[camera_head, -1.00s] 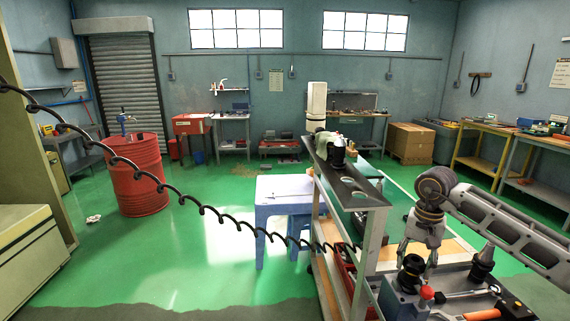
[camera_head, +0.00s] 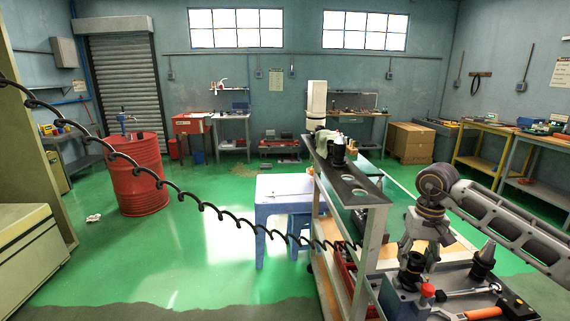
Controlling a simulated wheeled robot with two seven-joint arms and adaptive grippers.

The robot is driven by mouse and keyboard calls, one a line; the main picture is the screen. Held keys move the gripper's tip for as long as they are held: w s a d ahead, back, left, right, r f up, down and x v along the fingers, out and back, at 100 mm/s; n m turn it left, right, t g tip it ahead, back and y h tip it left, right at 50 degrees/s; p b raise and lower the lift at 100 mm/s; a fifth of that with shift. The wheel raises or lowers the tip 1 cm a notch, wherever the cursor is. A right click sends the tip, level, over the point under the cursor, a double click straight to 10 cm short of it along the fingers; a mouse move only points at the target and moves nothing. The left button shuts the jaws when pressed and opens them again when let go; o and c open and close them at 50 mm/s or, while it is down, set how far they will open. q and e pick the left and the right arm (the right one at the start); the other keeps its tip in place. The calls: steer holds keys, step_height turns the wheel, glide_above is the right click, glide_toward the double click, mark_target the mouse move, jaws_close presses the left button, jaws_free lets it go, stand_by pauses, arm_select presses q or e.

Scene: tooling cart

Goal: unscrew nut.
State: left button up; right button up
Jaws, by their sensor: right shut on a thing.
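My right gripper (camera_head: 417,256) comes in from the right and points down over the tooling cart. Its fingers are shut around the top of a black tool holder (camera_head: 411,274), where the nut sits. The nut itself is mostly hidden by the fingers and too small to make out. The holder stands upright in a grey-blue block (camera_head: 392,297) on the cart top. My left gripper is not in view.
A second dark holder with a cone tip (camera_head: 483,262) stands just right of my gripper. A red knob (camera_head: 427,291), a wrench (camera_head: 470,293) and an orange-handled tool (camera_head: 483,314) are close in front. The raised cart shelf (camera_head: 372,196) is to the left.

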steer(key=shift+n, duration=0.6)
steer(key=shift+n+b, duration=0.55)
steer(key=shift+n, duration=2.45)
steer(key=o, duration=1.4)
steer(key=shift+o, duration=0.2)
